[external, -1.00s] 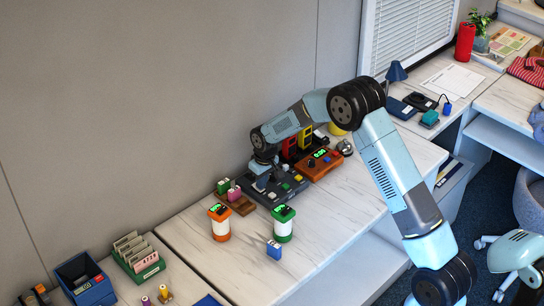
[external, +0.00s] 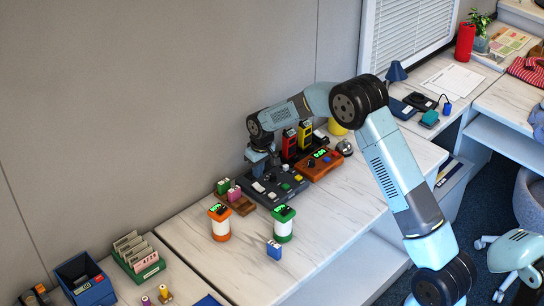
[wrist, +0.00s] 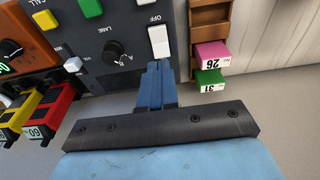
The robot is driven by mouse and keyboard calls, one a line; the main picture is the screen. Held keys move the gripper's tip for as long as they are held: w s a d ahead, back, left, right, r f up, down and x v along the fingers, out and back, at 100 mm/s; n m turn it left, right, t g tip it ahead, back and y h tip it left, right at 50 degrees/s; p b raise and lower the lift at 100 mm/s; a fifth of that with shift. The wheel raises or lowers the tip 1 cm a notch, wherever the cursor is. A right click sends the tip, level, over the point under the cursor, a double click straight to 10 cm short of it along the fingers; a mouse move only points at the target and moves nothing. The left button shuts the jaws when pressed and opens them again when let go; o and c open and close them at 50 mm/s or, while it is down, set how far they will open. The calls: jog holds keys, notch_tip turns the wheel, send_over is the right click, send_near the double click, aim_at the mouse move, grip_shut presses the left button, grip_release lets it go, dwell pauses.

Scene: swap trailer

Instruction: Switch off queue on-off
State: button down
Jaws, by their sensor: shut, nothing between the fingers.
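The dark grey control panel (external: 285,200) lies on the desk against the wall. In the wrist view, a white rocker switch (wrist: 159,42) with the word OFF beside it sits near the panel's edge, just beyond my fingertips. My gripper (wrist: 158,68) is shut and empty, its blue fingers side by side at the near end of this rocker. I cannot tell whether they touch it or which way it is tipped. In the external view, my gripper (external: 256,167) is at the panel's wall side, partly hidden by my wrist.
An orange box (external: 320,164) and red and yellow number holders adjoin the other side.

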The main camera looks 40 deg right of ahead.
jog(key=s+r, duration=0.4)
jog(key=r, duration=0.5)
jog(key=s+a+r+t, duration=0.1)
jog(key=s+a+r, duration=0.1)
jog(key=s+r, duration=0.85)
jog(key=s+a+r+t, duration=0.1)
jog(key=s+a+r, duration=0.1)
jog(key=s+r, duration=0.8)
jog(key=s+a+t, duration=0.2)
jog(key=s, duration=2.5)
jog(key=shift+s+a, duration=0.35)
jog(key=shift+s, duration=0.05)
jog(key=shift+f, duration=0.1)
